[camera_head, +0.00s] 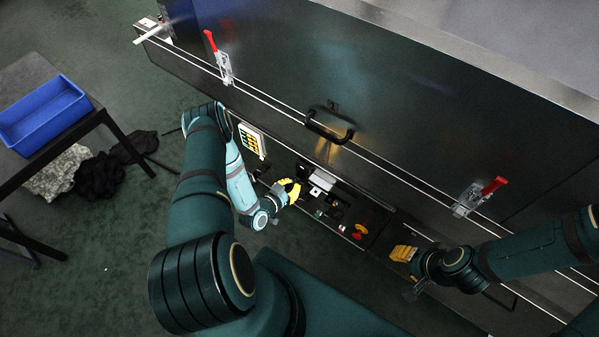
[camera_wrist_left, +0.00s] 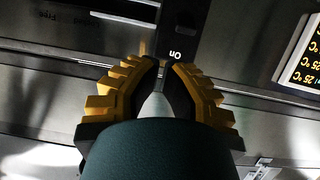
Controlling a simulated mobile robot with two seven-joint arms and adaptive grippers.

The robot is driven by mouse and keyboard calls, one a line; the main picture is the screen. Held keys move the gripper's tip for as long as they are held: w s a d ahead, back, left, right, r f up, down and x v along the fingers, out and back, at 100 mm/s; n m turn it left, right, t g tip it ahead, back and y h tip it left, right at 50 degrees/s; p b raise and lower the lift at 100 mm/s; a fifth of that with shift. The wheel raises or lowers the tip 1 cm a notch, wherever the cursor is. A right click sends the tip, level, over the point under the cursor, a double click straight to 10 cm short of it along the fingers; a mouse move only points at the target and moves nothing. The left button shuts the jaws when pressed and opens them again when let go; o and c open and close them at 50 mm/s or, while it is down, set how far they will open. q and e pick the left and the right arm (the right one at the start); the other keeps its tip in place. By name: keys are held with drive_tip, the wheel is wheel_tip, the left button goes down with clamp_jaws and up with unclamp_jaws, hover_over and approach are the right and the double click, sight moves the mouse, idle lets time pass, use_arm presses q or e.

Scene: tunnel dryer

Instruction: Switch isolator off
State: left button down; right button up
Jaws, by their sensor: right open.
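A dark control panel (camera_head: 338,212) sits low on the dryer's front, with several small buttons and a red and yellow control (camera_head: 360,231) near its right end. I cannot tell for certain which part is the isolator. My left gripper (camera_head: 292,187) is at the panel's left end. In the left wrist view its yellow-and-black fingers (camera_wrist_left: 164,62) point at a black strip (camera_wrist_left: 182,30) marked "On", which reads upside down. The fingertips are close together with a narrow gap; whether they grip anything is unclear. My right gripper (camera_head: 402,254) is open, right of the panel.
A display with yellow figures (camera_head: 251,140) is left of the panel and also shows in the wrist view (camera_wrist_left: 304,58). A black door handle (camera_head: 329,124) and two red-handled clamps (camera_head: 222,62) (camera_head: 480,197) stick out. A blue bin (camera_head: 43,112) stands on a table at left.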

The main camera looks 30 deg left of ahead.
sight(304, 171)
use_arm(q)
drive_tip(key=s+a+t, duration=0.2)
drive_tip(key=s, duration=0.1)
drive_tip(key=shift+f+m, duration=0.3)
drive_tip(key=shift+f, duration=0.1)
use_arm(e)
drive_tip(key=shift+r, duration=0.25)
use_arm(q)
drive_tip(key=shift+w, duration=0.15)
drive_tip(key=w, duration=0.3)
drive_tip(key=w+f+b, duration=0.1)
drive_tip(key=w, duration=0.5)
drive_tip(key=shift+w+d+f+b, duration=0.35)
drive_tip(key=shift+d+f, duration=0.05)
use_arm(e)
drive_tip(key=shift+w+f, duration=0.15)
drive_tip(key=shift+f, duration=0.8)
use_arm(q)
drive_tip(key=shift+s+d, duration=0.1)
drive_tip(key=shift+f, duration=0.1)
drive_tip(key=shift+s, duration=0.1)
use_arm(e)
drive_tip(key=shift+a, duration=0.7)
